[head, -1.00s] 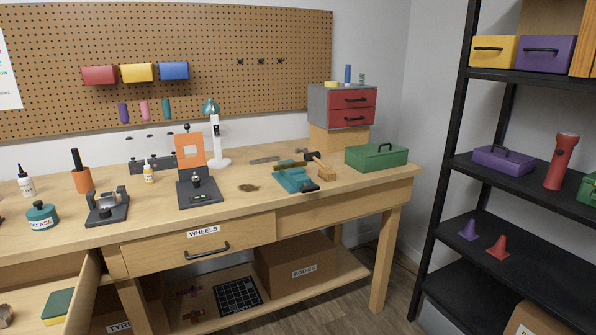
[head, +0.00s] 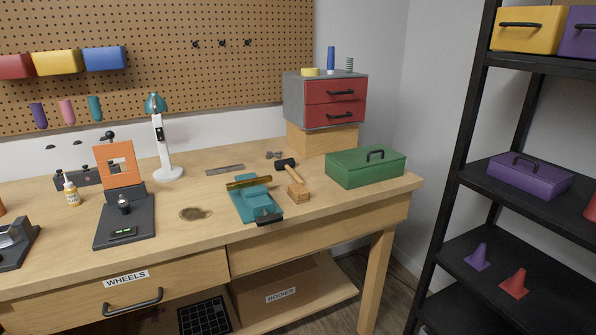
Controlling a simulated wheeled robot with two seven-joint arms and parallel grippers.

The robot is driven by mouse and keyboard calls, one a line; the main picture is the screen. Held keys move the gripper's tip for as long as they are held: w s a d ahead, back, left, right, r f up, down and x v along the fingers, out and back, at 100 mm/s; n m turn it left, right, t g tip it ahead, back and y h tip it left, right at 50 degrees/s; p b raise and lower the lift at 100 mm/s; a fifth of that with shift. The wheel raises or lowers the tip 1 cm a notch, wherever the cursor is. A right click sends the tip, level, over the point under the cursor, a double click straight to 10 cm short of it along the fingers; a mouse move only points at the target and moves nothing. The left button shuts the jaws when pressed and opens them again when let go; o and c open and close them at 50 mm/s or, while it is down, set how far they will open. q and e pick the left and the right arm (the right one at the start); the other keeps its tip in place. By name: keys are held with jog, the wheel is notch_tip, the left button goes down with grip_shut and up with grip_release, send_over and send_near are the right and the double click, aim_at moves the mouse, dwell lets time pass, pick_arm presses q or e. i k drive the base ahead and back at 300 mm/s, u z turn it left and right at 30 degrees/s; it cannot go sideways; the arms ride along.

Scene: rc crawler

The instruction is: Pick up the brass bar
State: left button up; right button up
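The brass bar (head: 249,183) is a short, dull gold bar. It lies across the back part of a teal vise (head: 257,203) on the workbench, roughly level and pointing left to right. I cannot tell whether the vise jaws grip it or it only rests on top. Neither of my grippers shows in the head view.
A green toolbox (head: 366,168) stands further right. A flat grey metal strip (head: 225,169) lies behind. The bench top (head: 205,240) in front is clear. A black shelf (head: 497,200) stands at right.

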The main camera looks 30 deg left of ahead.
aim_at(267, 179)
jog(key=u, duration=0.3)
jog(key=i, duration=0.85)
jog(key=u, duration=0.75)
